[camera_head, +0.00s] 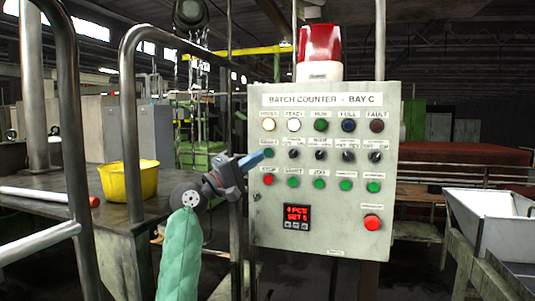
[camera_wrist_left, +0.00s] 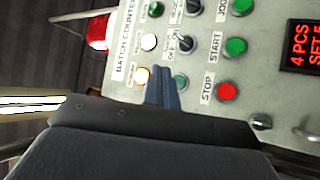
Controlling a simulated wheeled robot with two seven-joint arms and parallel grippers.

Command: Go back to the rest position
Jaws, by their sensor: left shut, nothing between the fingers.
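My left gripper (camera_head: 256,158) is shut and empty, its blue fingertips close to the left edge of the control panel (camera_head: 330,215). In the head view they point at the upper left of the panel, near the green button at the left of the middle row. In the left wrist view the shut fingers (camera_wrist_left: 165,78) lie in front of the panel, between the lit amber lamp (camera_wrist_left: 141,76) and a green button (camera_wrist_left: 181,82). I cannot tell whether they touch it. The red display (camera_head: 297,217) reads "4 PCS SET 5". My right gripper is not in view.
A red beacon (camera_head: 320,45) stands on the panel. Metal railings (camera_head: 131,130) rise at the left, beside my left arm. A yellow bucket (camera_head: 127,181) stands on a dark bench behind them. A white chute (camera_head: 490,215) is at the right.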

